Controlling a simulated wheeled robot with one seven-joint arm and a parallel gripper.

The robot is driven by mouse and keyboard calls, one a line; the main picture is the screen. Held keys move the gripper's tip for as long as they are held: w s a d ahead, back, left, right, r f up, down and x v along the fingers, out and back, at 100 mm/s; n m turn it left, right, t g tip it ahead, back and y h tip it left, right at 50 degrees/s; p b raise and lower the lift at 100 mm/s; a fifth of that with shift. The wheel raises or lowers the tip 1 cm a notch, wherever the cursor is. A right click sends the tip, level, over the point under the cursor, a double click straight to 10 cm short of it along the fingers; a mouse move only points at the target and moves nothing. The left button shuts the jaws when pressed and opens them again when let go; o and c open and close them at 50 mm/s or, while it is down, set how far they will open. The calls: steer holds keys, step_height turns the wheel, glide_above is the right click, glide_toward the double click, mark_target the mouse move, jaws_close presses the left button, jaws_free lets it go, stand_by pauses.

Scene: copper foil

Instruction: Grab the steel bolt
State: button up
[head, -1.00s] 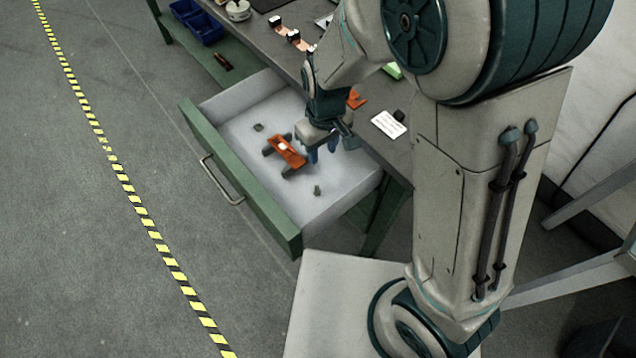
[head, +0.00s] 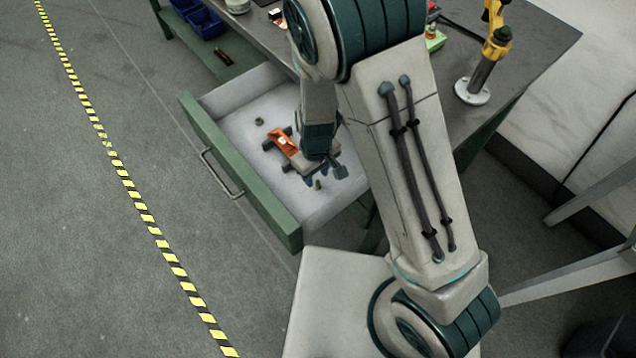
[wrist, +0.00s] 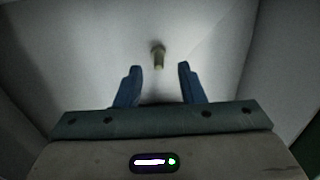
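The steel bolt (wrist: 158,55) is a small drab, olive-grey piece on the white floor of the open drawer. In the wrist view it lies just beyond my fingertips, between their lines. My gripper (wrist: 160,68) is open, its two blue fingers apart with nothing between them. In the head view my gripper (head: 315,178) is low inside the drawer, close to a small piece (head: 318,184) that looks like the bolt. My arm hides part of the drawer there.
The green-fronted drawer (head: 225,165) has walls around my gripper. The workbench (head: 540,40) stands behind, with a yellow-and-black device (head: 497,42).

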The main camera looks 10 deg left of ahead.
mark_target(317, 179)
step_height(317, 179, down, 3)
steer(key=shift+d+f, duration=0.1)
jaws_close()
stand_by(0.3)
